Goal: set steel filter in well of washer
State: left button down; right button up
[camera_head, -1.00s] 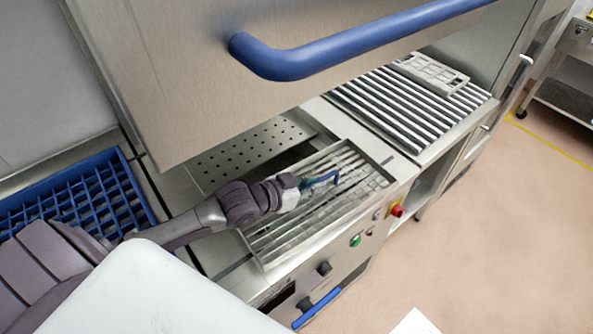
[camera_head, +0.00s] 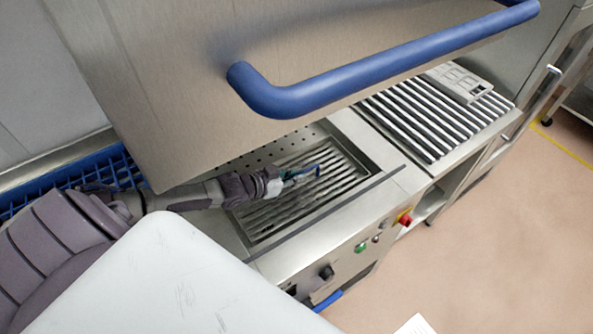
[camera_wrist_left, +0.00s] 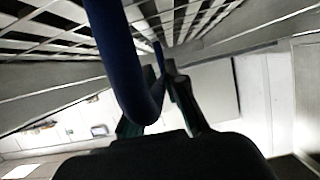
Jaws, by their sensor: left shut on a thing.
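The steel filter (camera_head: 272,220) is a slatted metal tray with a blue handle (camera_head: 317,169). It lies within the well opening of the washer (camera_head: 390,200), below the raised hood. I cannot tell whether it rests on the bottom. My left gripper (camera_head: 292,176) is shut on the filter's blue handle, reaching in from the left. In the left wrist view my left gripper (camera_wrist_left: 160,100) closes around the blue bar, with the filter's slats (camera_wrist_left: 200,20) behind it. Part of the well's far side is hidden by the hood. My right gripper is out of view.
The steel hood (camera_head: 170,90) with a thick blue handle (camera_head: 390,65) hangs over the washer. A roller conveyor (camera_head: 430,115) with a grey grid piece (camera_head: 458,80) stands at the right. A blue crate (camera_head: 110,168) is at the left.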

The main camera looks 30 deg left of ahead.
pick_arm(q)
jog(key=shift+f, duration=0.55)
jog(key=shift+f, duration=0.25)
jog(key=c, duration=1.2)
grip_release()
jog(key=shift+r, duration=0.2)
jog(key=shift+v, duration=3.75)
